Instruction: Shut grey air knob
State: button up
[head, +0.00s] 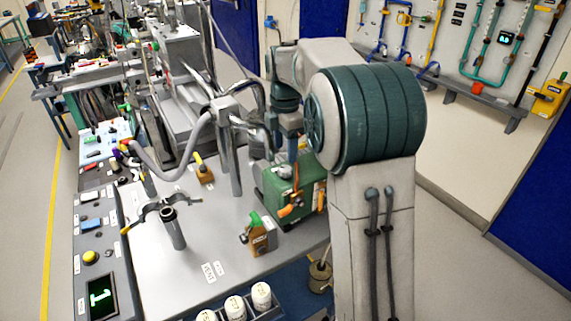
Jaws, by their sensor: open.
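I cannot pick out a grey air knob with certainty. Two small brown blocks stand on the grey bench: one with a yellow handle (205,172), one with a green handle (258,234). My gripper (304,200) hangs down at the end of my arm, in front of a green box (273,186) on the bench. Its orange tips look apart, with nothing seen between them. My arm hides part of the box, and I cannot tell whether the gripper touches it.
A grey post with a forked clamp (174,229) and bent metal pipes (231,150) stand on the bench (160,275). White-lidded jars (261,295) sit at the front. A button panel (90,235) runs along the left edge. Floor is clear at right.

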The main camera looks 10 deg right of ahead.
aim_at(285, 168)
notch_tip(285, 168, down, 6)
jog(key=shift+f, duration=0.1)
jog(key=c, duration=1)
